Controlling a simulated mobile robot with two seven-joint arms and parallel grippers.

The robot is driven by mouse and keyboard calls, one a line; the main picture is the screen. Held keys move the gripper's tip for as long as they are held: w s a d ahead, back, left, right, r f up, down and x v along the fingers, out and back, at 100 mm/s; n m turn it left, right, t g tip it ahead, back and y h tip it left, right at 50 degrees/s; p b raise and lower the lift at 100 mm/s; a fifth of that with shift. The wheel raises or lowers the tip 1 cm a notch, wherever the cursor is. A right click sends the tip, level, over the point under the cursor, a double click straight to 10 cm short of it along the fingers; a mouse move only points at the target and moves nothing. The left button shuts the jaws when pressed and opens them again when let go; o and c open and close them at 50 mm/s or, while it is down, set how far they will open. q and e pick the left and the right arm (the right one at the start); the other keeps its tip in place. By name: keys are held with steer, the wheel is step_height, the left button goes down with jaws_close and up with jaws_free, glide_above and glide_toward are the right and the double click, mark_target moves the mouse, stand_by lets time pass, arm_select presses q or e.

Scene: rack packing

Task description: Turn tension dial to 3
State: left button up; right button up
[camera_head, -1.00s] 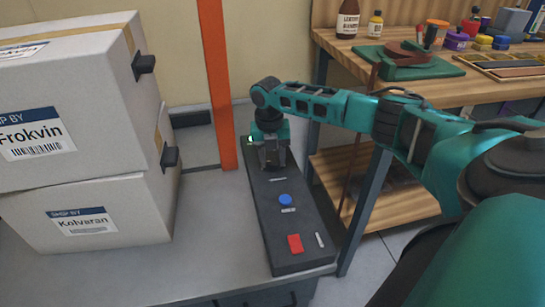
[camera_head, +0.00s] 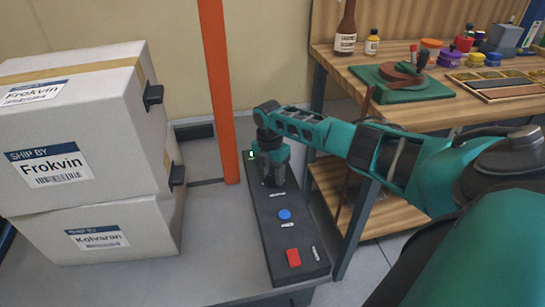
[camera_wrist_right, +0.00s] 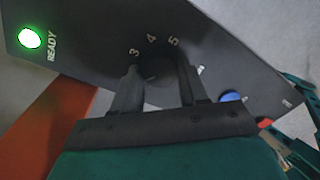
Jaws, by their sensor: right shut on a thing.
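The dark control panel (camera_head: 300,240) lies along the right edge of the grey table. The tension dial (camera_wrist_right: 158,70) is a dark round knob on it, with the numbers 3, 4 and 5 visible beside it in the right wrist view. My right gripper (camera_head: 271,180) points down at the far end of the panel; in the wrist view its two fingers (camera_wrist_right: 158,85) are shut around the dial's sides. The dial's pointer is too dark to read, and the lower numbers are hidden. My left gripper is not in view.
An orange post (camera_head: 218,100) stands close by. Stacked boxes (camera_head: 90,140) are left; a wooden workbench (camera_head: 400,110) is right.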

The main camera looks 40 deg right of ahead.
steer(key=m+p, duration=0.1)
steer(key=m, duration=0.1)
steer(key=shift+d+r+m, duration=0.1)
steer(key=shift+m, duration=0.3)
steer(key=shift+m+p, duration=0.45)
steer(key=shift+m, duration=0.45)
steer(key=m+p, duration=0.1)
steer(key=m, duration=0.1)
steer(key=shift+m, duration=0.3)
steer(key=shift+d+m+y, duration=0.1)
steer(key=shift+m+y, duration=0.2)
steer(key=shift+m, duration=0.6)
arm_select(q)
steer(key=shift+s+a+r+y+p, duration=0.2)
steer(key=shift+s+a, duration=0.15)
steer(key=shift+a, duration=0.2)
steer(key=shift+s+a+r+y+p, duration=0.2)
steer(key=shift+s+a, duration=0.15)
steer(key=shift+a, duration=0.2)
arm_select(e)
steer(key=shift+m, duration=0.5)
steer(key=o, duration=1)
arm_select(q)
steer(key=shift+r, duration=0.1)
arm_select(e)
steer(key=shift+o, duration=0.2)
